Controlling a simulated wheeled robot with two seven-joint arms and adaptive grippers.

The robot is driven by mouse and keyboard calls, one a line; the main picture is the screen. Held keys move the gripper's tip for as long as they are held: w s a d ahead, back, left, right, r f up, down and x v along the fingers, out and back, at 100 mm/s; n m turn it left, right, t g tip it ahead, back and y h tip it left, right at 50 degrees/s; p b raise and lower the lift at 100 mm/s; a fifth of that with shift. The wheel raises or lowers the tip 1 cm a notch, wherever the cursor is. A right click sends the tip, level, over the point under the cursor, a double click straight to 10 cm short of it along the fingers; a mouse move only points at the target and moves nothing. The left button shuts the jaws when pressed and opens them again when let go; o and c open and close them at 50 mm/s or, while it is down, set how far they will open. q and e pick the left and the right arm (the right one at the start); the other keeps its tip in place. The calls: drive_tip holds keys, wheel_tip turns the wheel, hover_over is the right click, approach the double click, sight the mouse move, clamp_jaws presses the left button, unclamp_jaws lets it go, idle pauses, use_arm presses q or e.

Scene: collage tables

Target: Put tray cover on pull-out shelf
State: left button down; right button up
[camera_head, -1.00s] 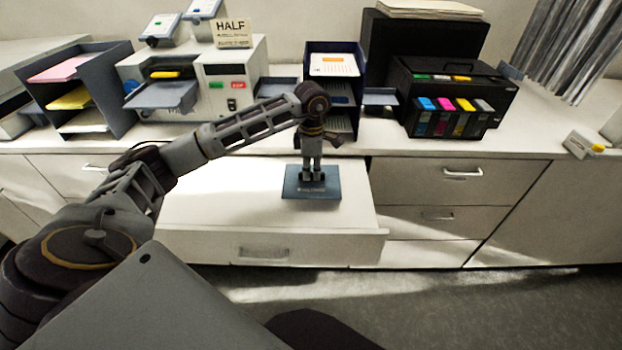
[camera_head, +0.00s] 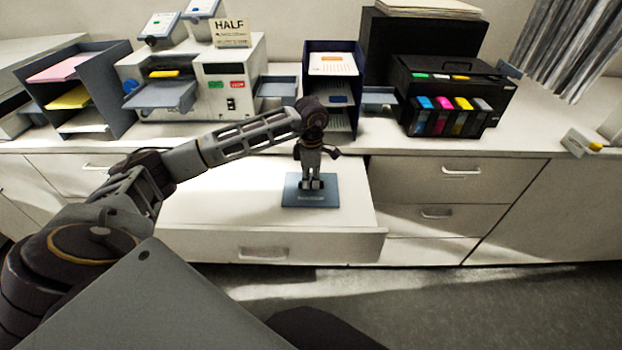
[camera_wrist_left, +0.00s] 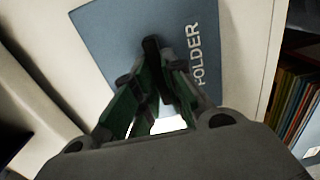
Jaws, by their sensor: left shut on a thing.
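The tray cover is a flat blue-grey plate (camera_head: 310,198) over the white pull-out shelf (camera_head: 220,205), toward the shelf's right side. In the left wrist view the plate (camera_wrist_left: 125,40) carries the word FOLDER. My left gripper (camera_head: 311,186) points down at the plate's middle and is shut on a part of it. In the left wrist view my left gripper's fingers (camera_wrist_left: 158,85) meet at a small dark knob on the plate. I cannot tell whether the plate touches the shelf. My right gripper is out of view.
The counter behind holds a paper organizer (camera_head: 100,85), a white machine (camera_head: 235,85), a dark blue tray stack (camera_head: 333,65) and a black printer (camera_head: 455,95). Closed drawers (camera_head: 440,180) are to the right of the shelf. The shelf's left part is clear.

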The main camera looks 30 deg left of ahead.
sight(311, 182)
use_arm(q)
drive_tip(key=shift+f, duration=0.15)
drive_tip(key=c, duration=1.5)
unclamp_jaws()
drive_tip(key=shift+r, duration=0.2)
drive_tip(key=shift+r, duration=0.75)
wheel_tip(311, 182, up, 10)
drive_tip(key=shift+r+b, duration=0.25)
drive_tip(key=shift+b, duration=0.7)
